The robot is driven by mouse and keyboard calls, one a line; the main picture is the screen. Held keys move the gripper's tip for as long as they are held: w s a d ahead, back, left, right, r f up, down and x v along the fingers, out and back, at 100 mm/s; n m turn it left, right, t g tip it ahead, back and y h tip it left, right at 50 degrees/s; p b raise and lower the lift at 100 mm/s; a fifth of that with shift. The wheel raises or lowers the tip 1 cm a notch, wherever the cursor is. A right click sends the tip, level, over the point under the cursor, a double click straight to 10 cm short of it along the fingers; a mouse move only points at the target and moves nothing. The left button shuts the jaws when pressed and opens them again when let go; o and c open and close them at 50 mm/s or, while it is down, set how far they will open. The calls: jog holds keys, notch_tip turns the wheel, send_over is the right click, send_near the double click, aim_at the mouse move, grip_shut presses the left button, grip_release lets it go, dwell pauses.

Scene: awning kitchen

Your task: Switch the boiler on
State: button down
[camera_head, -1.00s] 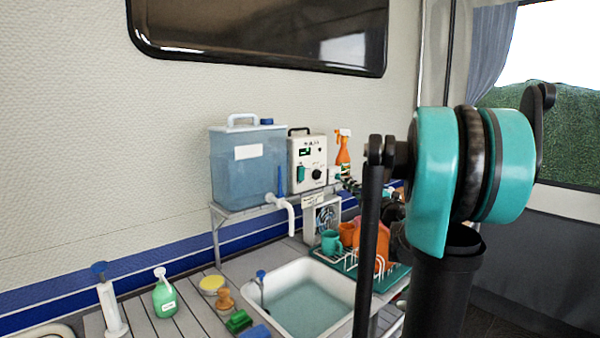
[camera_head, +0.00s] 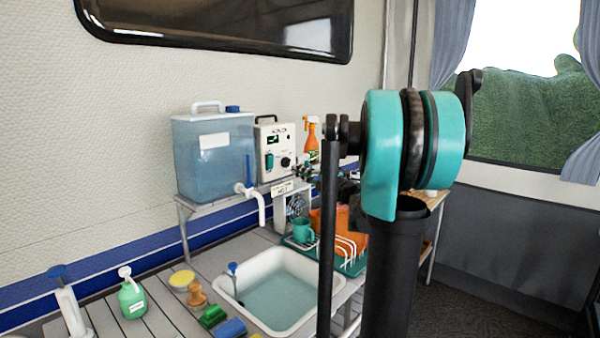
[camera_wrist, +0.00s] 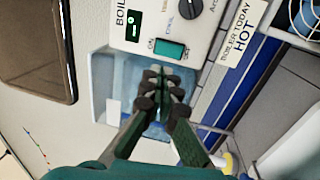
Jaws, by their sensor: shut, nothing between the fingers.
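The boiler (camera_head: 281,139) is a white box with a black handle on a raised shelf. Its front panel (camera_wrist: 152,14) fills the top of the wrist view, with a green-lit display (camera_wrist: 132,27), a black knob (camera_wrist: 190,8) and a teal rocker switch (camera_wrist: 169,49). ON and OFF marks sit by the switch; its position is unclear. My gripper (camera_wrist: 164,84) is shut and empty, its fingertips just below the switch in the wrist view. Contact cannot be made out. In the head view my arm hides part of the area right of the boiler.
A blue water tank (camera_head: 213,160) with a tap stands left of the boiler. An orange spray bottle (camera_head: 311,136) stands to its right. A sign (camera_wrist: 241,38) hangs below the panel. The sink (camera_head: 280,290), a teal mug (camera_head: 303,230) and a dish rack (camera_head: 350,266) are below.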

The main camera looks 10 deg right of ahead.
aim_at(271, 157)
jog(key=x, duration=1)
jog(key=shift+w+a, duration=0.1)
jog(key=shift+w, duration=0.1)
jog(key=shift+w+a+r, duration=0.25)
jog(key=shift+w, duration=0.05)
jog(key=shift+s, duration=0.1)
